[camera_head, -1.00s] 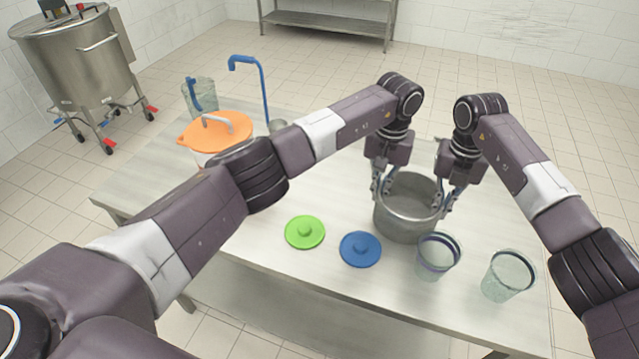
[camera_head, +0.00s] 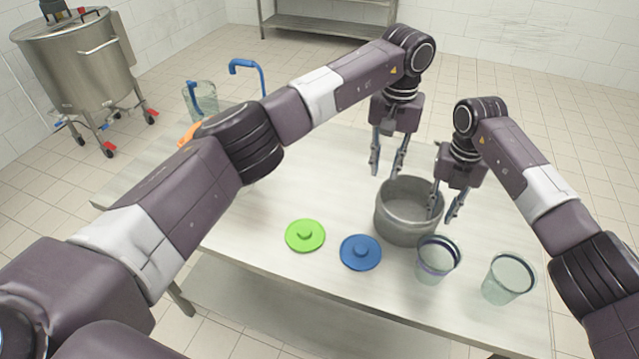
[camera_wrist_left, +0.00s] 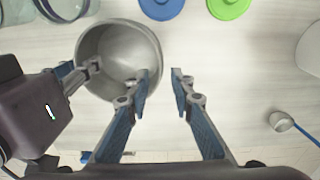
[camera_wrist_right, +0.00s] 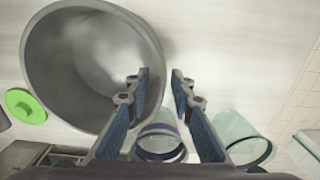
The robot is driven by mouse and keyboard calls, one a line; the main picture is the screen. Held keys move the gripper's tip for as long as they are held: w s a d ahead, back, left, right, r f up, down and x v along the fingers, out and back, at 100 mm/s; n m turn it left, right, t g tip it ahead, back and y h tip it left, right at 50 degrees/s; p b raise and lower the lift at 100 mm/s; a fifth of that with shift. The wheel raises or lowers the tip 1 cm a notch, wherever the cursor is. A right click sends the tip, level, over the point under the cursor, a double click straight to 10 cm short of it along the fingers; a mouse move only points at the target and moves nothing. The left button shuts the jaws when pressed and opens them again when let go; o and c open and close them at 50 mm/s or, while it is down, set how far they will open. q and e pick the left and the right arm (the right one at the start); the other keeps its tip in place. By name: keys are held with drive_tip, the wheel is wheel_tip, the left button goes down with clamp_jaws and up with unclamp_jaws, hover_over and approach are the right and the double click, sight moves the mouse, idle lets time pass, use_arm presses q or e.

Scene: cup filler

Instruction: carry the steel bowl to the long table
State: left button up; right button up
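The steel bowl (camera_head: 400,229) stands upright on a pale table (camera_head: 330,195); whether this is the long table I cannot tell. My left gripper (camera_head: 387,173) is open and empty, raised above and behind the bowl's far left rim. In the left wrist view, the bowl (camera_wrist_left: 118,45) lies left of its parted fingers (camera_wrist_left: 161,74). My right gripper (camera_head: 443,215) is at the bowl's right rim, fingers apart. In the right wrist view, the rim of the bowl (camera_wrist_right: 80,55) runs between its fingers (camera_wrist_right: 160,73); contact is not clear.
A green lid (camera_head: 305,236), a blue lid (camera_head: 360,253) and two clear cups (camera_head: 432,265) (camera_head: 508,281) lie in front of the bowl. A clear jug (camera_head: 205,98) and blue-handled ladle (camera_head: 262,80) are behind my left arm. A wheeled steel vat (camera_head: 80,65) stands back left.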

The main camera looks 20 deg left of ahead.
drive_tip(key=shift+r, duration=0.1)
use_arm(q)
wheel_tip(320, 180, up, 3)
drive_tip(key=shift+f, duration=0.2)
use_arm(e)
wheel_tip(320, 180, up, 12)
idle(0.6)
